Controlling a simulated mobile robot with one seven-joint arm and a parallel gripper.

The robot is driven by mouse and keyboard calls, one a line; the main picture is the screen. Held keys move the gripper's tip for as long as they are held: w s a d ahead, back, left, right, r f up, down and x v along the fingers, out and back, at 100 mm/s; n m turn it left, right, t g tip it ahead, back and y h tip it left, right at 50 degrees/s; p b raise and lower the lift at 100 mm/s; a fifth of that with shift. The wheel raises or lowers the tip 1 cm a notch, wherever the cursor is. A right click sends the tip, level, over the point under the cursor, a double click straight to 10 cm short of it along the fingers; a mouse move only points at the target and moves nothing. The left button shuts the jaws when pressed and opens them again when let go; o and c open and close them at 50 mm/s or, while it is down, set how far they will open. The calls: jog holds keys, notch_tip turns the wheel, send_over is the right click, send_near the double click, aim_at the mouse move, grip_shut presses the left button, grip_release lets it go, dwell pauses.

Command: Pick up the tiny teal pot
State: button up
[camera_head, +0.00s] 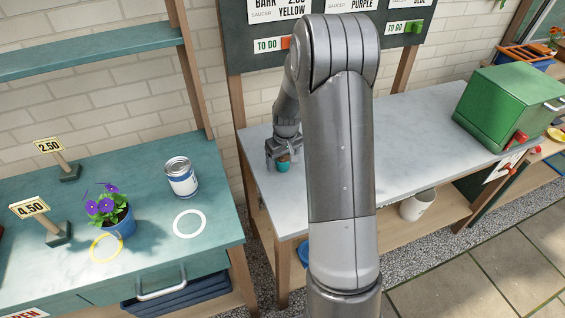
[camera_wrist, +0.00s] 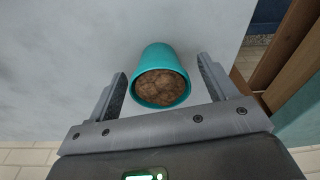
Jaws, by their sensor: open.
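The tiny teal pot (camera_wrist: 160,57) is filled with brown, lumpy material. In the wrist view it sits between the two open fingers of my gripper (camera_wrist: 165,88), with a gap on each side. In the head view the teal pot (camera_head: 283,167) stands on the pale marble worktop, under my gripper (camera_head: 281,160) and partly hidden by it.
The marble worktop (camera_head: 420,130) has free room to the right, up to a green bin (camera_head: 510,105). A teal bench (camera_head: 150,190) at left holds a can (camera_head: 181,180), a blue pot with purple flowers (camera_head: 112,220) and price signs. A wooden post stands beside the worktop's left edge.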

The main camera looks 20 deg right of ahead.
jog(key=shift+f, duration=0.45)
jog(key=shift+c, duration=0.5)
jog(key=c, duration=1)
jog(key=shift+w+r, duration=0.1)
